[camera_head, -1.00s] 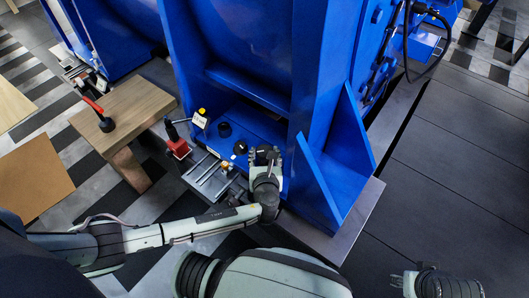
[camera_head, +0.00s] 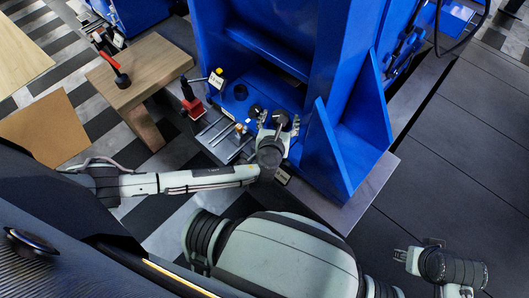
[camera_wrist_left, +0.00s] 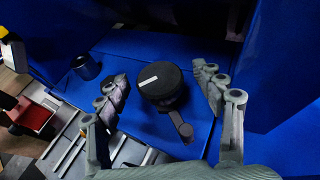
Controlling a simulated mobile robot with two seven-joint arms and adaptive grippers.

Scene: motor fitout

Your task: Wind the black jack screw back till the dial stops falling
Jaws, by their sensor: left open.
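The black jack screw (camera_wrist_left: 160,84) shows in the left wrist view as a round black head with a white mark, a short grey arm with a round end reaching from it toward the camera. My left gripper (camera_wrist_left: 163,95) is open, with its fingers on either side of the head and visible gaps. In the head view the left gripper (camera_head: 279,120) is over the blue foot of the machine, around the black head. A yellow-topped gauge with a white face (camera_head: 217,79) stands to the left; its reading is too small to tell. My right gripper (camera_head: 408,257) is at lower right, away from the machine.
A red block (camera_head: 193,107) with a black post stands left of the blue machine (camera_head: 265,50), beside metal rails (camera_head: 215,132). Another black cylinder (camera_head: 240,91) is on the blue foot. A wooden table (camera_head: 140,75) holds a red-handled tool (camera_head: 119,72). Dark floor at right is clear.

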